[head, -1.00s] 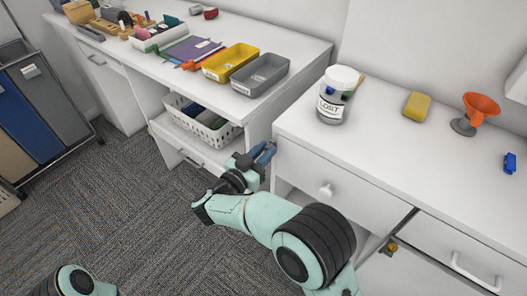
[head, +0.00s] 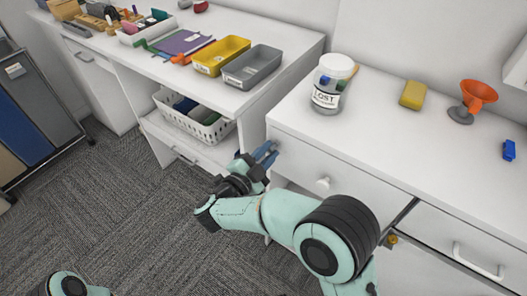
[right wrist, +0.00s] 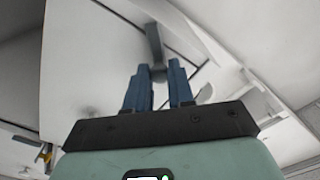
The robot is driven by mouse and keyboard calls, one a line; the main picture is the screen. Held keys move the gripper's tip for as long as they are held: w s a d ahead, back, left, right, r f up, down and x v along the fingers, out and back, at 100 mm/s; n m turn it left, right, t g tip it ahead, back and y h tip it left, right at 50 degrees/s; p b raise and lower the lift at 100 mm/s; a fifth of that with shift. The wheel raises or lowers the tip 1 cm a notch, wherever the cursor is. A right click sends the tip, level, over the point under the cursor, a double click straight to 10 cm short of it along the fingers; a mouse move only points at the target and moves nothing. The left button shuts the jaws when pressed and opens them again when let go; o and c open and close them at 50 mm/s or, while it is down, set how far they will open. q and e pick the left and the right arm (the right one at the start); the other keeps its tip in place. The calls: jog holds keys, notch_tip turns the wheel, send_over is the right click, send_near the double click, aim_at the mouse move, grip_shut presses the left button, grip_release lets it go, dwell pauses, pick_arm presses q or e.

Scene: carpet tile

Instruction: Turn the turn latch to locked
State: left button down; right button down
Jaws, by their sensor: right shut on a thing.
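The turn latch shows in the right wrist view as a grey lever (right wrist: 154,45) on the white cabinet front, its lower end between my fingertips. My right gripper (right wrist: 158,70) is shut on it with its blue fingers. In the head view my right gripper (head: 266,154) is at the left end of the right-hand cabinet, below its top; the latch is hidden there. I cannot read the latch's locked or unlocked marks. My left gripper is out of view.
The right cabinet has a drawer with a round knob (head: 323,184) and a brass fitting (head: 391,239) lower down. On top stand a labelled jar (head: 328,88), a yellow sponge (head: 413,95) and an orange funnel (head: 478,94). A white basket (head: 205,128) sits on the desk shelf.

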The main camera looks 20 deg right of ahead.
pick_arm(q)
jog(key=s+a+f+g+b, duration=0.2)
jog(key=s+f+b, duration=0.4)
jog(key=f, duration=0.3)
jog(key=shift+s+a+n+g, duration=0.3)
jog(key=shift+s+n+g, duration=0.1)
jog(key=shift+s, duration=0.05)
pick_arm(e)
jog(key=shift+s+d+f+m, duration=0.15)
jog(key=shift+f+m, duration=0.3)
jog(key=shift+m, duration=0.9)
jog(key=shift+s+f+m, duration=0.15)
jog(key=shift+f+m, duration=0.3)
jog(key=shift+m, duration=0.95)
jog(key=shift+s+d+f+m, duration=0.15)
jog(key=shift+f+m, duration=0.3)
jog(key=shift+m, duration=0.9)
jog(key=c, duration=1)
grip_release()
